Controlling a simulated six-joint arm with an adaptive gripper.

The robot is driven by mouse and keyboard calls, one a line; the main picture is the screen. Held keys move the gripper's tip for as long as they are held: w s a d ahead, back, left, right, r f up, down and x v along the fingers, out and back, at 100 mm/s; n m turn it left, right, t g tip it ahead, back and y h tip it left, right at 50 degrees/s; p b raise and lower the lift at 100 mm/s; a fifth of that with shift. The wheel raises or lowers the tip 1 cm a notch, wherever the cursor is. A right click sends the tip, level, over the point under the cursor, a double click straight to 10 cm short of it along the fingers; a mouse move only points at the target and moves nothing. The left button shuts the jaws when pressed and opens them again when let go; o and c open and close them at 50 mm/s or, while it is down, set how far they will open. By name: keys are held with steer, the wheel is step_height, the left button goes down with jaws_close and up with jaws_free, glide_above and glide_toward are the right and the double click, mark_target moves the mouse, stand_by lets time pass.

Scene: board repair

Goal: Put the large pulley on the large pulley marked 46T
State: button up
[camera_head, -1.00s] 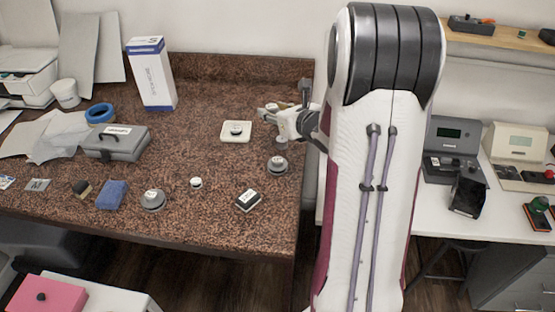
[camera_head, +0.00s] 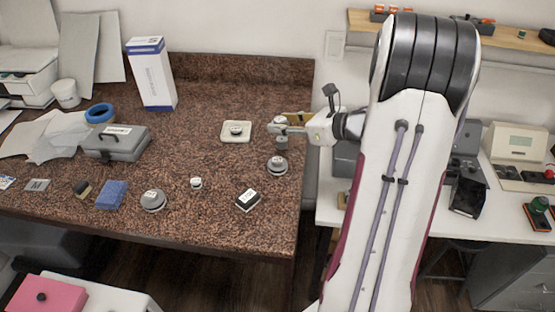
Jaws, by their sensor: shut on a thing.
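My gripper (camera_head: 274,127) is above the right part of the speckled table, just right of a pale square plate. It is shut on a small grey part that its fingers mostly hide; I cannot tell if this is the large pulley. A grey round piece with a white label on top (camera_head: 277,165) stands on the table below the gripper. A similar grey round piece (camera_head: 152,201) stands further left, near the front. A small grey piece (camera_head: 281,142) shows just under the gripper. The labels are too small to read, so I cannot tell which is marked 46T.
The pale square plate (camera_head: 228,138) bears a small round piece (camera_head: 236,129). The table's middle is clear.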

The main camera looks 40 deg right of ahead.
steer(key=shift+s+a, duration=0.2)
steer(key=shift+a, duration=0.45)
steer(key=shift+f, duration=0.1)
glide_above(281, 161)
steer(key=shift+f, duration=3)
steer(key=shift+a+f, duration=0.1)
steer(key=shift+f, duration=1.8)
steer(key=shift+f, duration=0.15)
steer(key=o, duration=1.1)
steer(key=shift+c, duration=0.2)
